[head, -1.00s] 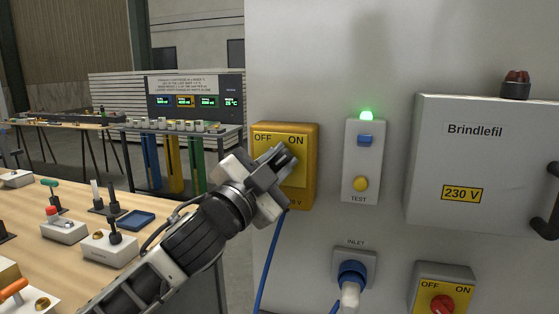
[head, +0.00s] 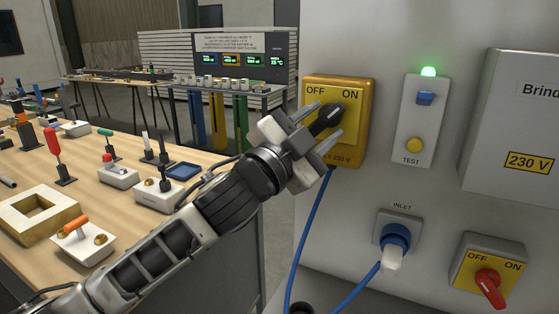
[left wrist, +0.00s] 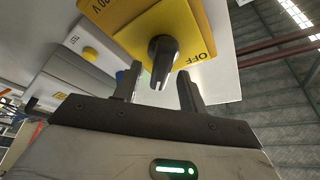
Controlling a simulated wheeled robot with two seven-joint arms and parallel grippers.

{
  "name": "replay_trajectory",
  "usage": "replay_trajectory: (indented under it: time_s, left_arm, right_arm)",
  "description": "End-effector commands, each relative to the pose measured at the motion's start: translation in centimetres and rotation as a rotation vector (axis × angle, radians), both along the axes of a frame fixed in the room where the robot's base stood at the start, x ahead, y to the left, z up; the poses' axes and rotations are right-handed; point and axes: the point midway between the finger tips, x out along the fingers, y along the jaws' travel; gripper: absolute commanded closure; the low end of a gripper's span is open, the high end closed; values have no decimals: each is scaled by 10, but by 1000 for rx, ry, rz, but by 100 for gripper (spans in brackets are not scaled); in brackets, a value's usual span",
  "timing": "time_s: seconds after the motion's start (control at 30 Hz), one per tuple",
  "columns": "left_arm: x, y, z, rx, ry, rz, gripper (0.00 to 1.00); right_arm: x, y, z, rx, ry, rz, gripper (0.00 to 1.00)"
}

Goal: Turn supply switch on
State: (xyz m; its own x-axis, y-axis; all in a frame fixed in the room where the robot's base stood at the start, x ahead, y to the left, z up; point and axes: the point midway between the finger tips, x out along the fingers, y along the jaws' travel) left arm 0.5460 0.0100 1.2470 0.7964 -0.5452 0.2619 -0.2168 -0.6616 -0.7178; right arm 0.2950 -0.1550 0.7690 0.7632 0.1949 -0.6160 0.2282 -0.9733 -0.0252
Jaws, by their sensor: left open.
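The supply switch (head: 365,107) is a yellow box on the grey wall panel, marked OFF on the left and ON on the right. Its black knob (head: 324,121) seems to lean up and right, towards ON; its exact angle is hard to read. My left gripper (head: 327,119) is open, with a finger on either side of the knob. In the left wrist view, the knob (left wrist: 162,58) sits between the spread fingers (left wrist: 160,90), with gaps showing. OFF is readable on the yellow plate (left wrist: 190,45); ON is hidden there. My right gripper is out of view.
Right of the switch are a test box (head: 407,125) with a lit green lamp, the blue inlet plug (head: 395,238), another OFF/ON switch with a red knob (head: 488,284), and a 230 V cabinet (head: 515,120). A blue cable hangs below. A cluttered wooden bench (head: 110,205) stands left.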

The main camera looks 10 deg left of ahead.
Motion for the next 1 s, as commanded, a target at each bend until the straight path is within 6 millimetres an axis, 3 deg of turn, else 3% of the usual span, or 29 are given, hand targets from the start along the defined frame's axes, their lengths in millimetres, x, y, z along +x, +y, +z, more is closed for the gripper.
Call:
replay_trajectory:
  time_s: [0.3,0.5,0.7,1.0]
  left_arm:
    - [-62,44,-27,5,3,2,58]
    - [-90,64,-36,5,6,4,58]
    - [-102,72,-38,5,5,5,58]
    - [-103,73,-37,4,5,5,58]
  right_arm:
    - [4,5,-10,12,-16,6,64]
    - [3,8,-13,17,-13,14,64]
    - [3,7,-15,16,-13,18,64]
    - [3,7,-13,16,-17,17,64]
